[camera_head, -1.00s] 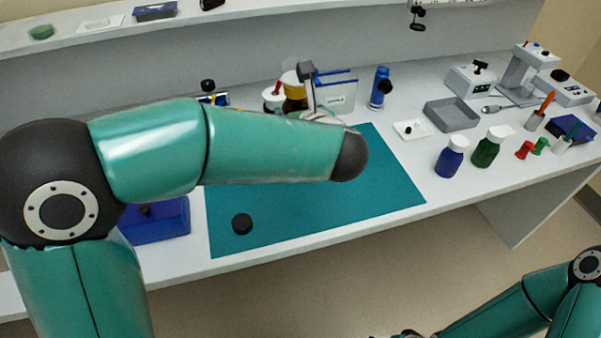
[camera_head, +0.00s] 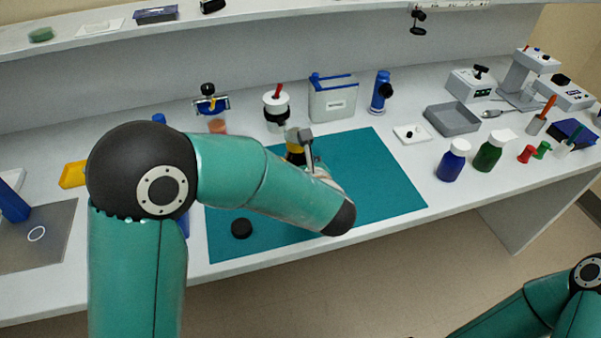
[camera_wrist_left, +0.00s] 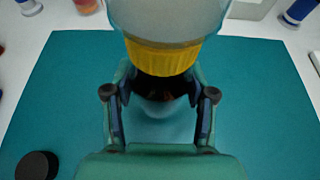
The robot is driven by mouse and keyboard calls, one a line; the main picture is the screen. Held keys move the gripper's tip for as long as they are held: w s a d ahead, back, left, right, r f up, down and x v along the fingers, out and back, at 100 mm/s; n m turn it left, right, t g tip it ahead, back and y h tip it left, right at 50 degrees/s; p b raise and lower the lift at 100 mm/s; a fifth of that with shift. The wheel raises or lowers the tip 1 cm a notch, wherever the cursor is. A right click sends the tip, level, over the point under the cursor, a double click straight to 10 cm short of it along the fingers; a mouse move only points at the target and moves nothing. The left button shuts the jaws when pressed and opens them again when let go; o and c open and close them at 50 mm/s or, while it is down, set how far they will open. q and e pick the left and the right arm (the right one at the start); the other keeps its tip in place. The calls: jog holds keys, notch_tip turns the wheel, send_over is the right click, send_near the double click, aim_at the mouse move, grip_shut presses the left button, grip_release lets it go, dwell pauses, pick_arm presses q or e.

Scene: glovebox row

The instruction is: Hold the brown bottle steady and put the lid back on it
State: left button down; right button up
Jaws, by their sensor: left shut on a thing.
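The brown bottle (camera_head: 294,148) is over the teal mat (camera_head: 385,180), partly hidden by my left arm. In the left wrist view the brown bottle (camera_wrist_left: 160,88) shows dark brown glass between the fingers, with a yellow band and a pale part above. My left gripper (camera_wrist_left: 160,98) is shut on it; in the head view the left gripper (camera_head: 307,160) is mostly hidden. I cannot tell whether the bottle's base touches the mat. A black lid (camera_head: 242,228) lies on the mat's front left part; it also shows in the left wrist view (camera_wrist_left: 37,166). My right gripper is out of view.
A white-topped jar (camera_head: 276,106), a grey box (camera_head: 333,98) and a blue device (camera_head: 381,92) stand behind the mat. A blue bottle (camera_head: 452,162), a green bottle (camera_head: 490,152) and a grey tray (camera_head: 452,118) are to the right. The mat's right part is clear.

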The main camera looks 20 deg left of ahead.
pick_arm(q)
jog(key=shift+f, duration=1.8)
jog(key=shift+f+b, duration=0.2)
jog(key=shift+b, duration=0.1)
jog(key=shift+c, duration=1.8)
grip_release()
jog(key=shift+r, duration=0.1)
jog(key=shift+r+p, duration=0.2)
jog(key=shift+p, duration=0.1)
jog(key=v, duration=1.2)
jog(key=shift+b, duration=0.4)
